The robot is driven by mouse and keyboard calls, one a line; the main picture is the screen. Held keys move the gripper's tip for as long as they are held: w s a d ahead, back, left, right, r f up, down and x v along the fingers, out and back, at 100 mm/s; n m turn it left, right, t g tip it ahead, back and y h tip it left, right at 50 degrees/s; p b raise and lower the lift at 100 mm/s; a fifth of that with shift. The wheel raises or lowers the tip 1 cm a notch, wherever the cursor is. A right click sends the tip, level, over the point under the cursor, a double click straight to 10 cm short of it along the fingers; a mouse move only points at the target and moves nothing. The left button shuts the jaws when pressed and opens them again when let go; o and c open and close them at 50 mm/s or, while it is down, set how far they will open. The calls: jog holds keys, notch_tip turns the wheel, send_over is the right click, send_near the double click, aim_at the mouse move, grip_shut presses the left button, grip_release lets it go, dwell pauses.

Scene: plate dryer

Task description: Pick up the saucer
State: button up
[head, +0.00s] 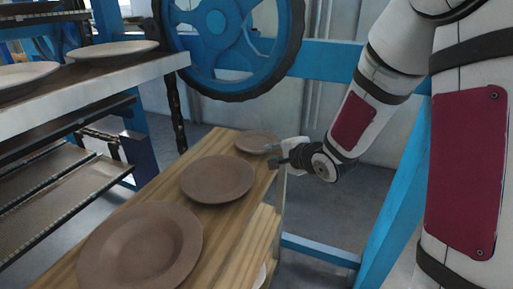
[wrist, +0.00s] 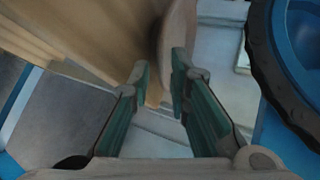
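The saucer is a small brown round dish (head: 254,142) at the far end of the wooden board (head: 222,222) in the head view. In the wrist view the saucer (wrist: 178,32) shows nearly edge-on, beyond the fingertips. My gripper (head: 276,160) is beside the saucer's right edge, at the board's far right side. In the wrist view my gripper (wrist: 159,80) is open, with a gap between its two green-padded fingers. The saucer's rim reaches down toward the gap, close to the right finger. I cannot tell whether they touch.
A medium brown plate (head: 217,179) and a large brown plate (head: 142,250) lie nearer on the same board. A rack (head: 120,72) with more plates stands at left. A blue wheel (head: 236,30) is behind the board, and a blue frame post (head: 398,190) is at right.

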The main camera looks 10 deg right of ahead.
aim_at(257, 144)
jog(key=b+x, duration=0.1)
jog(key=x, duration=0.2)
jog(key=shift+w+f, duration=0.1)
jog(key=shift+w, duration=0.1)
grip_shut()
